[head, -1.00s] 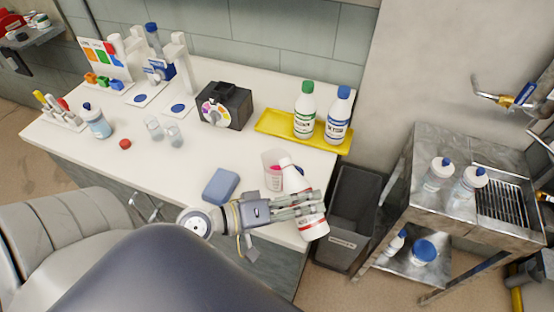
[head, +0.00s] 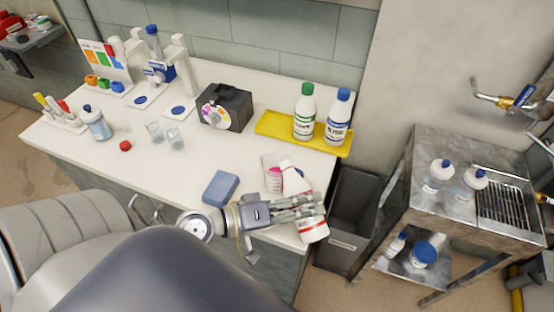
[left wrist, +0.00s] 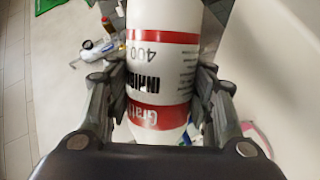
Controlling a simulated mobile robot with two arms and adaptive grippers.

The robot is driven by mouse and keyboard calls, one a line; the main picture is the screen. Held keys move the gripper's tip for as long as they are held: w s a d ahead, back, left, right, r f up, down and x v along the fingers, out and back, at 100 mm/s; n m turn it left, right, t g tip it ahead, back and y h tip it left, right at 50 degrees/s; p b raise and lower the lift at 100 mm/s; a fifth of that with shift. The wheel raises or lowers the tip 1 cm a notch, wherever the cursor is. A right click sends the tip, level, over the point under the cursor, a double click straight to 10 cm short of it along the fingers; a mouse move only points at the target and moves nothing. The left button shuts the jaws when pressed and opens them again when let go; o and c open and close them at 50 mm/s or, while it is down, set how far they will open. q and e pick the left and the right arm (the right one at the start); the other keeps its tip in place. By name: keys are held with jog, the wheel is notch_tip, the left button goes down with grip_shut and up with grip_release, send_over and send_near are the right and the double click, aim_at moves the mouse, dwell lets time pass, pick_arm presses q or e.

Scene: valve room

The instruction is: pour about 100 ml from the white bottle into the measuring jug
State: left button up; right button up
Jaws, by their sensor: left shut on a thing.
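My left gripper (head: 312,205) is shut on the white bottle (head: 312,232), which has red label bands. In the head view the bottle is tilted, its base toward the front right and its neck up and left at the measuring jug (head: 268,162). The jug stands near the counter's front right edge, partly covered by the bottle; something pink shows in or on it. The bottle's mouth and any stream are too small to tell. In the left wrist view the fingers (left wrist: 155,125) sit on both sides of the bottle (left wrist: 165,60). My right gripper is not in view.
A blue sponge (head: 220,188) lies left of the jug. A yellow tray (head: 270,124) with a green-capped bottle (head: 304,112) and a blue-capped bottle (head: 338,115) is behind it. A grey bin (head: 350,215) stands right of the counter, then a metal cart (head: 425,205).

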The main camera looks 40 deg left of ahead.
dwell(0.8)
pick_arm(q)
jog(key=shift+w+a+f+m, duration=0.1)
jog(key=shift+a+f+m, duration=0.15)
jog(key=shift+m, duration=0.25)
jog(key=shift+w+a+m+y, duration=0.1)
jog(key=shift+m+y, duration=0.2)
jog(key=m+p, duration=0.1)
jog(key=w+a+r+m+p, duration=0.1)
jog(key=shift+a+r+t+y+p, duration=0.1)
jog(key=shift+a+t+y+p, duration=0.1)
jog(key=shift+t+y+p, duration=0.2)
jog(key=m+y+p, duration=0.1)
jog(key=m+p, duration=0.2)
jog(key=shift+t, duration=0.3)
jog(key=shift+a+m+y+p, duration=0.15)
jog(key=shift+m+y+p, duration=0.25)
jog(key=shift+m, duration=0.4)
jog(key=shift+w+a+f+m+t, duration=0.2)
jog(key=shift+f+m+t, duration=0.3)
jog(key=shift+m, duration=0.3)
